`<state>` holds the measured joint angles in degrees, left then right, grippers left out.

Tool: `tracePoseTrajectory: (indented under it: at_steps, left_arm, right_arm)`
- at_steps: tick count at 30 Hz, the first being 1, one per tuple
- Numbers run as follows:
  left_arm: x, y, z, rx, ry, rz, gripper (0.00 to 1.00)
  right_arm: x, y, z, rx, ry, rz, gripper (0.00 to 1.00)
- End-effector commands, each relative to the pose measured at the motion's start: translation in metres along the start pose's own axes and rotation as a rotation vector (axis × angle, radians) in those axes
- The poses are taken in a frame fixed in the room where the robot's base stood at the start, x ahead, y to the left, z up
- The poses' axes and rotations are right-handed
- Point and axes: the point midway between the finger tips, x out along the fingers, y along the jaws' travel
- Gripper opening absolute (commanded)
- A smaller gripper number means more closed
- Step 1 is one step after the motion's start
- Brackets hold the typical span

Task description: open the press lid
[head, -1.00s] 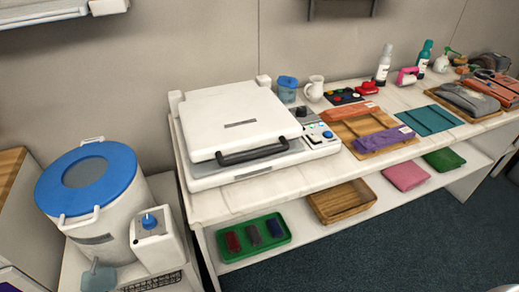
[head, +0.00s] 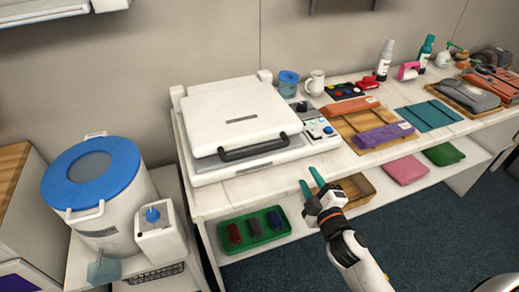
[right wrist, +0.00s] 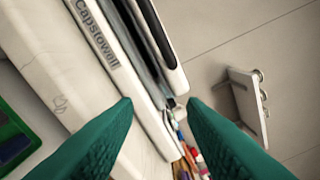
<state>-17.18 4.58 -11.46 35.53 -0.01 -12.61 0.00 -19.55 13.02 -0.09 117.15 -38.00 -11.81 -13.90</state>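The white press (head: 200,175) stands on the white bench, with its lid (head: 235,112) down over the base. A black bar handle (head: 255,147) runs along the lid's front edge. My right gripper (head: 311,181) has green fingers and is open and empty. It is in front of the bench, to the right of and nearer than the handle, not touching it. In the right wrist view its fingers (right wrist: 162,112) are spread, with the press's labelled white edge (right wrist: 95,35) and a dark bar beyond them. My left gripper is not in view.
A control panel (head: 316,127) with buttons sits at the press's right. A wooden tray (head: 350,130) with coloured cloths lies farther right. Below, a shelf holds a green tray (head: 227,246) and a wooden basket (head: 363,194). A blue-lidded tub (head: 100,215) stands left.

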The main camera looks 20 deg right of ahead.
Motion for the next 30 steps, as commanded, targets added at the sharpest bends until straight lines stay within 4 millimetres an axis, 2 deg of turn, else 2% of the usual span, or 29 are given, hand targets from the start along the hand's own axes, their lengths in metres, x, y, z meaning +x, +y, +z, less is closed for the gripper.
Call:
tracePoseTrajectory:
  at_steps: [3, 10, 14, 17, 30]
  left_arm:
    - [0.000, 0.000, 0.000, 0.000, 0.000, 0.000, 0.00]
    - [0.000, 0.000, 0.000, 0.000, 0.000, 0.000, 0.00]
    - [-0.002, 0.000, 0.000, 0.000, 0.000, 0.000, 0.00]
    - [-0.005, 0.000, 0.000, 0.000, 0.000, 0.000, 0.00]
    - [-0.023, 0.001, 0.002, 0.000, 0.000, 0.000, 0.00]
  right_arm:
    - [0.014, -0.004, 0.021, -0.215, -0.217, -0.062, 0.38]
    - [0.016, 0.010, 0.043, -0.450, -0.479, -0.087, 0.38]
    - [0.017, 0.013, 0.049, -0.483, -0.520, -0.088, 0.38]
    - [0.026, 0.012, 0.054, -0.482, -0.522, -0.089, 0.38]
    - [0.098, 0.015, 0.096, -0.478, -0.520, -0.089, 0.38]
